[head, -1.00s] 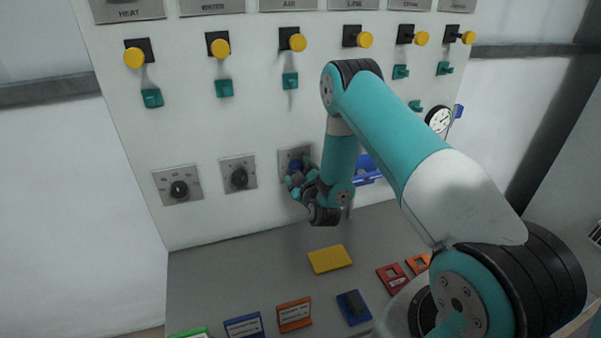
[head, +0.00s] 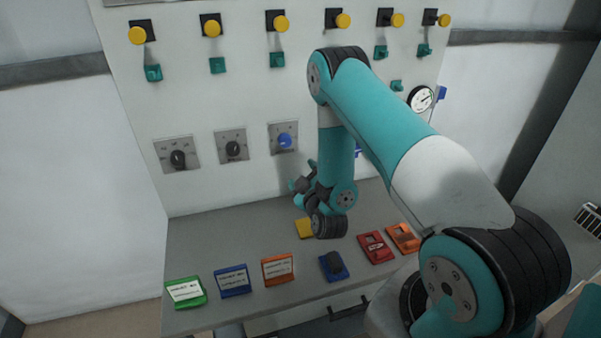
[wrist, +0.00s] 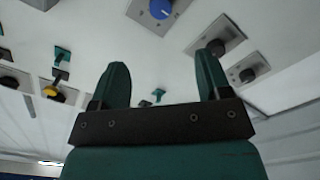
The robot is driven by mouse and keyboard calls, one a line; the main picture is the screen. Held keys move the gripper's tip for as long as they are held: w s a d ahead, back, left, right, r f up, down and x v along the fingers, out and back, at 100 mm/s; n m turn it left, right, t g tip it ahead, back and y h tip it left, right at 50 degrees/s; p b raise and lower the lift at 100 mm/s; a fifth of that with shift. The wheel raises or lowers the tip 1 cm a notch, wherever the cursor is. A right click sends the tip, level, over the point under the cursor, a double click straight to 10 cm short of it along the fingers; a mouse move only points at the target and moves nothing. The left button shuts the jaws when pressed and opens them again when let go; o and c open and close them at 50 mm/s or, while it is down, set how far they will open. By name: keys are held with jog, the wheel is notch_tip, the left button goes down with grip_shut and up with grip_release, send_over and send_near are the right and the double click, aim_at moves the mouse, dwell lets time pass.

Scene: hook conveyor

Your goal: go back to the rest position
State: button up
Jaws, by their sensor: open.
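My gripper (head: 302,184) is in front of the white panel (head: 225,100), below the blue knob (head: 285,141) and above the grey desk. In the wrist view my gripper (wrist: 163,88) shows two teal fingers standing wide apart with nothing between them. The blue knob also shows in the wrist view (wrist: 161,9), beyond the fingers and apart from them. My wrist partly covers a yellow block (head: 304,228) on the desk.
Two black knobs (head: 178,159) are left of the blue one. Yellow buttons (head: 212,29) and teal hooks (head: 218,65) line the panel above. The desk (head: 215,235) holds green, blue, orange and red cards or blocks along its front. A gauge (head: 420,99) is at right.

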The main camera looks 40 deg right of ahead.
jog(key=shift+s+a, duration=0.1)
jog(key=shift+s, duration=0.15)
dwell(0.3)
jog(key=w+a+r+g+y+b, duration=0.1)
jog(key=w+a+r+y, duration=0.25)
jog(key=a, duration=0.25)
jog(key=s+a+r+g+y+b, duration=0.1)
jog(key=s+a+r+g+y, duration=0.25)
jog(key=a, duration=0.35)
jog(key=s+a+r+g+y+b, duration=0.2)
jog(key=a+r+g+y, duration=0.15)
jog(key=a, duration=0.45)
jog(key=s+a+r+g, duration=0.1)
jog(key=s+r+g, duration=0.1)
jog(key=s, duration=0.6)
jog(key=s+a+r+n+g+b, duration=0.1)
jog(key=s+g, duration=0.3)
jog(key=s, duration=0.5)
jog(key=s+a+r+g+b, duration=0.1)
jog(key=s+a+r+g, duration=0.1)
jog(key=s, duration=0.7)
jog(key=shift+a+r+n+g, duration=0.3)
jog(key=shift+r+g, duration=0.2)
jog(key=shift+r, duration=0.35)
